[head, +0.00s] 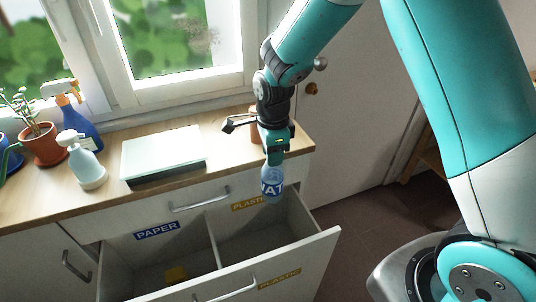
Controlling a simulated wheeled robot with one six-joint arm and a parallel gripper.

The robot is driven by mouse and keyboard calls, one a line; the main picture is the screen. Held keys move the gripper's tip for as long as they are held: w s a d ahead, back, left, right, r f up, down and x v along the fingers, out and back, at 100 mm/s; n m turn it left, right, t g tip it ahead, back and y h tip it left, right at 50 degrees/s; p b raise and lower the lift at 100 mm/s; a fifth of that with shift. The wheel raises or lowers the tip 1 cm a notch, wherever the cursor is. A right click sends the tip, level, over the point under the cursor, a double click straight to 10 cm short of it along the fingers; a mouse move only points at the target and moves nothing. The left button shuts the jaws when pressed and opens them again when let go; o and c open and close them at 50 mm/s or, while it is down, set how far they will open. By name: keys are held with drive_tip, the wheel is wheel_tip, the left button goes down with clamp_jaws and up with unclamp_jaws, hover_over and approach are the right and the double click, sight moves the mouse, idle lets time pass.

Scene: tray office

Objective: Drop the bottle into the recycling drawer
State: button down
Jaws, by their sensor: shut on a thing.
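My gripper (274,160) points down and is shut on the top of a clear bottle (272,183) with a blue label. The bottle hangs roughly upright over the right compartment of the open drawer (326,240). A yellow label marked PLASTIC (279,279) is on this compartment's side of the drawer front, and another yellow label shows behind the bottle. The bottle's neck is hidden by the gripper.
On the wooden counter (110,203) stand a white spray bottle (86,165), a blue spray bottle (80,122), a potted plant (43,145) and a flat pale box (164,152). A divider (213,242) splits the drawer. A window is behind, and open floor lies to the right.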

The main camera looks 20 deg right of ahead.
sight(268, 169)
drive_tip(key=m, duration=0.1)
drive_tip(key=a+m, duration=0.1)
drive_tip(key=m, duration=0.1)
drive_tip(key=shift+a+r, duration=0.15)
drive_tip(key=shift+r, duration=0.05)
wheel_tip(268, 169, down, 6)
drive_tip(key=b, duration=0.5)
drive_tip(key=shift+r, duration=0.1)
drive_tip(key=c, duration=0.7)
unclamp_jaws()
wheel_tip(268, 169, up, 17)
drive_tip(key=shift+r, duration=0.2)
